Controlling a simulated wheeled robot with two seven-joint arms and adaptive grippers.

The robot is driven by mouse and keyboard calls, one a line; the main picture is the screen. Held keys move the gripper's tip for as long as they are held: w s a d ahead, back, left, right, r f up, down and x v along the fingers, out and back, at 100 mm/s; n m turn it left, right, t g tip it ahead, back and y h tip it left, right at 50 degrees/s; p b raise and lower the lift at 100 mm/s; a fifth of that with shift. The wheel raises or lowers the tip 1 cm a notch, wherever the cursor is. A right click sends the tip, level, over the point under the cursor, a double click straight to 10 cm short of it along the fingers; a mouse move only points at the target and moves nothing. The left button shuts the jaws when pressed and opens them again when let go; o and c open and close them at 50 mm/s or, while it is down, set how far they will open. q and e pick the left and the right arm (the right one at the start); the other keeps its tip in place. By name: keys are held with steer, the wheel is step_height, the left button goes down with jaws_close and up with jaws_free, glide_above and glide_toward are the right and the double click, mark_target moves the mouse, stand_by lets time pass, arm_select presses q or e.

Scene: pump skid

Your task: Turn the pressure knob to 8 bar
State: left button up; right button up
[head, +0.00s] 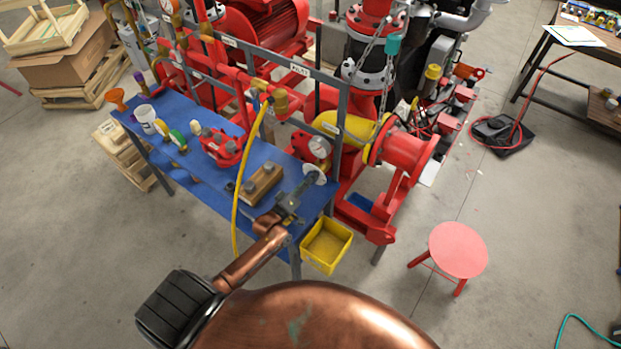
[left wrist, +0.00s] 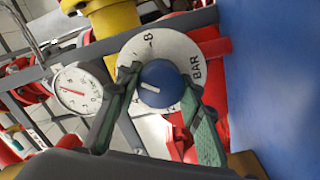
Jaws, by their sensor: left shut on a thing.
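The blue pressure knob (left wrist: 160,84) has a short white line on its face, in front of a round white dial plate (left wrist: 192,50). The dial reads "8" near its top and "BAR" at its right; other marks are partly hidden by the fingers. The line lies left of the knob's centre and does not point at the 8. My left gripper (left wrist: 157,88) has its green-padded fingers on both sides of the knob, shut on it. In the head view the dial plate (head: 315,173) is at the blue bench's right end, with my left gripper (head: 298,197) against it. My right gripper is not in view.
A pressure gauge (left wrist: 77,90) with a red needle is left of the dial; it also shows in the head view (head: 319,147). A wooden block (head: 260,184) and red valve (head: 221,146) are on the blue bench (head: 190,120).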

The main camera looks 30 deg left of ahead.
arm_select(q)
steer(key=m+p, duration=0.1)
steer(key=m, duration=0.4)
steer(key=shift+m, duration=2.5)
steer(key=o, duration=1.2)
